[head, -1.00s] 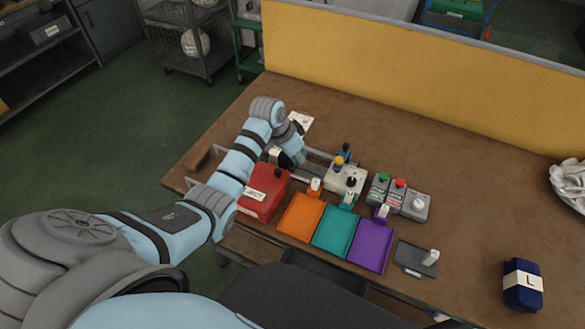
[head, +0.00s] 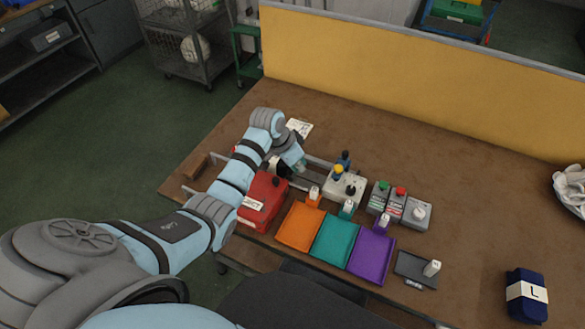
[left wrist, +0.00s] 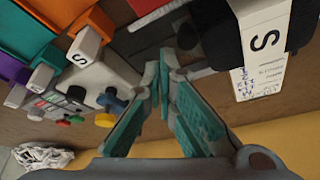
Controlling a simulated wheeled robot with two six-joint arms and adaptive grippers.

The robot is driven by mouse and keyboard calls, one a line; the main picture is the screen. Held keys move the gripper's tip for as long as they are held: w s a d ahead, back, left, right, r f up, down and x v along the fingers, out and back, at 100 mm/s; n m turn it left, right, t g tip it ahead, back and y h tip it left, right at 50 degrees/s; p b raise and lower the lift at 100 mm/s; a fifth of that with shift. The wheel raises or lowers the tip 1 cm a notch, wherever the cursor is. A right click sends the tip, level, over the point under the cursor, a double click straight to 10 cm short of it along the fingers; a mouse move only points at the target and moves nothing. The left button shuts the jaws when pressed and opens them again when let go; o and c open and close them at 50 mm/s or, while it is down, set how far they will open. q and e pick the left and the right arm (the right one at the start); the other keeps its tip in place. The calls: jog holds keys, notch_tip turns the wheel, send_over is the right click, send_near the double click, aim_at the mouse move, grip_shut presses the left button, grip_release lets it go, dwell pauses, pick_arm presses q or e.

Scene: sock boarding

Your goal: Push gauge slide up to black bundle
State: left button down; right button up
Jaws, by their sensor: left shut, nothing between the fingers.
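The black bundle (left wrist: 225,38) with a white band marked S lies at the upper right of the left wrist view. In the head view it is small and partly hidden by my left arm (head: 283,166). My left gripper (left wrist: 164,58) is shut and empty, beside the bundle on the side toward the coloured trays. In the head view the gripper (head: 301,166) is over the gauge, whose metal rails (head: 318,160) run toward the white control box. A dark part, perhaps the gauge slide, shows close to the fingertips, but I cannot tell if they touch.
A red box (head: 262,200) stands in front of the gauge. Orange (head: 298,227), teal (head: 334,240) and purple (head: 371,252) trays lie to its right. A white box with knobs (head: 344,187) and grey button boxes (head: 397,206) stand behind them. A navy bundle (head: 526,310) marked L lies far right.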

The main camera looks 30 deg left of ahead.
pick_arm(q)
jog(key=shift+f, duration=0.1)
dwell(0.4)
jog(key=shift+f+b, duration=0.7)
jog(key=shift+f, duration=0.85)
jog(key=shift+a+r+p, duration=0.1)
jog(key=shift+a+p, duration=0.25)
dwell(0.5)
jog(key=shift+d, duration=0.1)
jog(key=shift+d+p, duration=0.35)
jog(key=shift+p, duration=0.15)
jog(key=shift+r, duration=0.1)
notch_tip(320, 180, up, 7)
jog(key=p, duration=0.7)
jog(key=shift+d+p, duration=0.2)
jog(key=shift+p, duration=0.2)
